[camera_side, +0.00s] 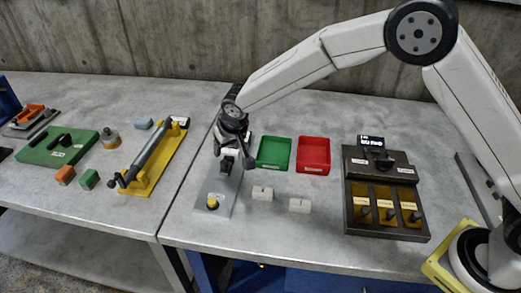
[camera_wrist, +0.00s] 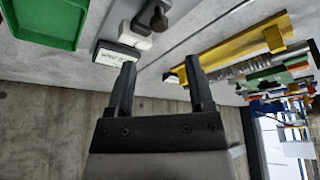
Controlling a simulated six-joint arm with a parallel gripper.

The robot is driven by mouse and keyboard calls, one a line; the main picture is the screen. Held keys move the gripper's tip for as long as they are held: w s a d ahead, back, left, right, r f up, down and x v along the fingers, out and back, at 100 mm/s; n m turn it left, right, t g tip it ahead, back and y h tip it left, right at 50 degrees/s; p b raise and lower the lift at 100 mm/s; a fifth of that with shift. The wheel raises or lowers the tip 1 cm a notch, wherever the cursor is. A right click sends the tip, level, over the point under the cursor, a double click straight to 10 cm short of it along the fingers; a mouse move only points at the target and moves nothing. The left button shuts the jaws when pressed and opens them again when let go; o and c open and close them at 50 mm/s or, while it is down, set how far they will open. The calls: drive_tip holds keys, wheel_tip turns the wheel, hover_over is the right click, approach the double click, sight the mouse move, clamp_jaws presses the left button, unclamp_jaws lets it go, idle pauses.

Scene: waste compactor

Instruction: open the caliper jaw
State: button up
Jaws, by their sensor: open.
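A grey plate fixture (camera_side: 217,192) lies on the bench below my gripper, with a round yellow knob (camera_side: 212,202) at its front end. It looks like the caliper, but its jaw is largely hidden behind my gripper in the side view. Contact with the fixture cannot be told.
A green tray (camera_side: 273,152) and a red tray (camera_side: 313,155) stand right of the plate. Two small white blocks (camera_side: 262,193) (camera_side: 300,205) lie in front of them. A yellow fixture (camera_side: 147,185) is on the left bench.

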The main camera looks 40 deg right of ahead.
sight(224, 162)
drive_tip(key=shift+f, duration=0.1)
drive_tip(key=shift+x, duration=3.8)
clamp_jaws()
